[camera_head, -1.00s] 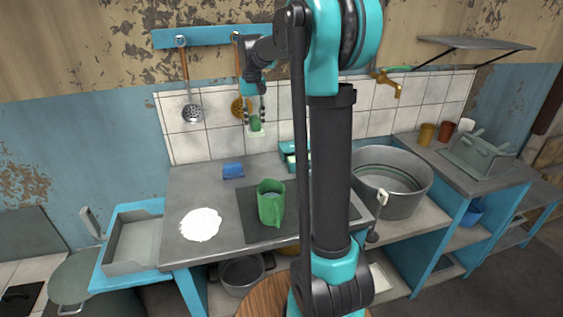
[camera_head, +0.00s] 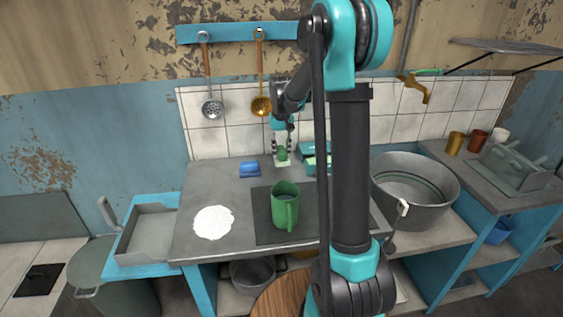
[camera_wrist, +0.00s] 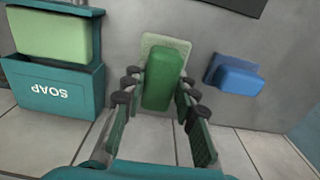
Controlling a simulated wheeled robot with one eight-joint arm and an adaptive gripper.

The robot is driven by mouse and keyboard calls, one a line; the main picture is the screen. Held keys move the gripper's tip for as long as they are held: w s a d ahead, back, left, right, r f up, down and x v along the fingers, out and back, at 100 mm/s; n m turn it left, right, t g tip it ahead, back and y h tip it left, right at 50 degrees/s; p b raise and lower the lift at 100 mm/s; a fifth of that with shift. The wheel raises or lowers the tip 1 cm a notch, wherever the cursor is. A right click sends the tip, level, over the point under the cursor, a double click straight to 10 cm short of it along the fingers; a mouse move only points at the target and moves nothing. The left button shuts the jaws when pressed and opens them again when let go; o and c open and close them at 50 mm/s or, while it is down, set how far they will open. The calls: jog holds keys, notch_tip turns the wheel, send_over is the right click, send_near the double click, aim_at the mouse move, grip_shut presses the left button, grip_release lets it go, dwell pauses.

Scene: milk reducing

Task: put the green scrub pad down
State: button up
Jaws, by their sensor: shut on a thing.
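The green scrub pad (camera_head: 282,155), with a pale layer beneath its darker green block, is held at the back of the grey counter. My gripper (camera_head: 282,142) is shut on it, with the fingers pointing down. In the wrist view the pad (camera_wrist: 163,80) sits between the fingertips of my gripper (camera_wrist: 158,92), and its far end reaches past them over the counter. I cannot tell whether its underside touches the counter.
A blue sponge (camera_head: 249,169) lies left of the pad. A teal soap box (camera_wrist: 55,90) with a pale green block stands on the other side. A green jug (camera_head: 285,205) stands on a dark plate in front. White powder (camera_head: 213,222) lies at front left.

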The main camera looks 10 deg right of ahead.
aim_at(281, 160)
jog(key=shift+f, duration=2.25)
jog(key=o, duration=1.1)
jog(key=shift+f, duration=0.1)
notch_tip(281, 160, up, 12)
jog(key=shift+r, duration=0.15)
jog(key=shift+s, duration=0.1)
